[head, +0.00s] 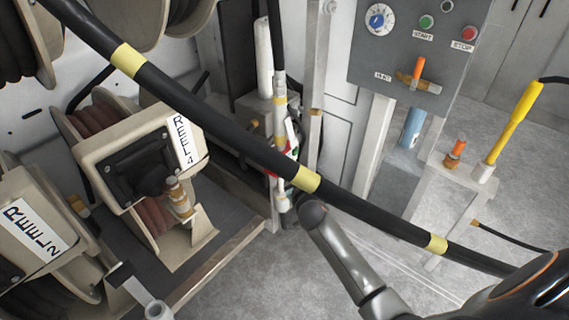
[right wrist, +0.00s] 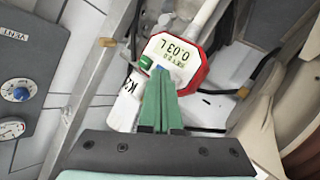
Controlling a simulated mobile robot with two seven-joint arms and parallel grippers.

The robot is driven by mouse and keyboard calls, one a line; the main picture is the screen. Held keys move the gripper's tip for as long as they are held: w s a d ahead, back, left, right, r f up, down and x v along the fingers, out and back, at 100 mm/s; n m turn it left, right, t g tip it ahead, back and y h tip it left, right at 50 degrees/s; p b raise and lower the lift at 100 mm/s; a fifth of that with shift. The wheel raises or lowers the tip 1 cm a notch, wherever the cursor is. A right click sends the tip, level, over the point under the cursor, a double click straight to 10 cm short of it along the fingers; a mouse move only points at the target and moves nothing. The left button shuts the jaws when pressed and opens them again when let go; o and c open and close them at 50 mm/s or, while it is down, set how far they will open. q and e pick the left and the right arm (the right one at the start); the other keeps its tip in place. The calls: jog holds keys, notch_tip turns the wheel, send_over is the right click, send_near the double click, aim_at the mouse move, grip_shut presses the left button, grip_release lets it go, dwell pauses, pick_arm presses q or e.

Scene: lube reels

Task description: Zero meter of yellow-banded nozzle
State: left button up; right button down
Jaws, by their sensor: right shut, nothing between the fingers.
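The meter (right wrist: 172,55) has a red housing and a white display, upside down in the right wrist view, that appears to read 0.03 L. A green button (right wrist: 146,62) shows on its lower left edge. My right gripper (right wrist: 159,78) is shut and empty. Its green fingertips are at the meter's lower edge, beside the green button; contact cannot be told. In the head view a nozzle with a yellowish band (head: 280,102) hangs upright by a post, and the meter's red edge (head: 293,152) is mostly hidden by a thick hose. My left gripper is not in view.
The thick black hose (head: 215,123) with yellow bands crosses the head view diagonally. Hose reels marked REEL 4 (head: 183,143) and REEL 2 (head: 33,228) stand at left. A grey control panel (head: 400,50) and a stand with a yellow handle (head: 515,120) are at right. A white K2 tag (right wrist: 127,103) hangs near the meter.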

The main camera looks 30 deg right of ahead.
dwell(0.3)
jog(key=shift+w+a, duration=0.15)
jog(key=shift+w, duration=0.25)
jog(key=shift+w+a, duration=0.1)
dwell(0.4)
jog(key=shift+w+a+b, duration=0.2)
jog(key=shift+w+b, duration=0.25)
jog(key=shift+w, duration=0.05)
dwell(0.4)
jog(key=shift+s, duration=0.1)
jog(key=shift+s+d+p, duration=0.25)
jog(key=shift+s+p, duration=0.05)
jog(key=shift+s, duration=0.2)
jog(key=shift+s+d+p, duration=0.2)
jog(key=shift+s+p, duration=0.1)
jog(key=shift+s, duration=0.15)
